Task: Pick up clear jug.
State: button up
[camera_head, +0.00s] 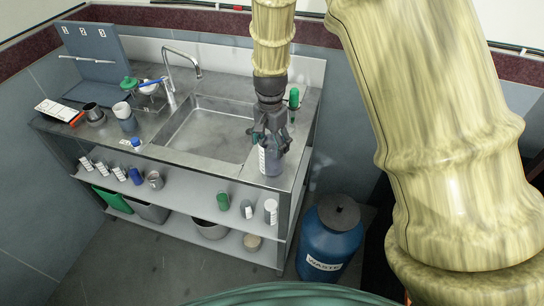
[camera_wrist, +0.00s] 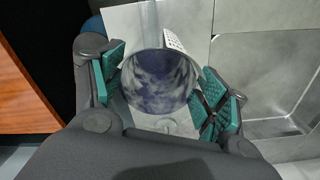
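The jug (camera_head: 270,160) stands upright at the right end of the counter, beside the sink. It looks grey-blue with a pale marked label on its side. In the wrist view I look down into the open, round top of the jug (camera_wrist: 160,82), whose inside looks mottled purple-grey. My gripper (camera_head: 270,135) points down over it. In the wrist view the teal finger pads of my gripper (camera_wrist: 160,88) are on both sides of its rim, very close to it. I cannot tell whether they touch it. Its lower part is partly hidden.
The sink (camera_head: 210,130) with its tap (camera_head: 180,65) is left of the jug. A green-topped bottle (camera_head: 294,98) stands behind my gripper. Cups and a blue-capped bottle (camera_head: 136,145) are on the left counter. Shelves below hold several bottles. A blue waste bin (camera_head: 330,245) stands at right.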

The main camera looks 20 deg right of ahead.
jog(key=c, duration=0.4)
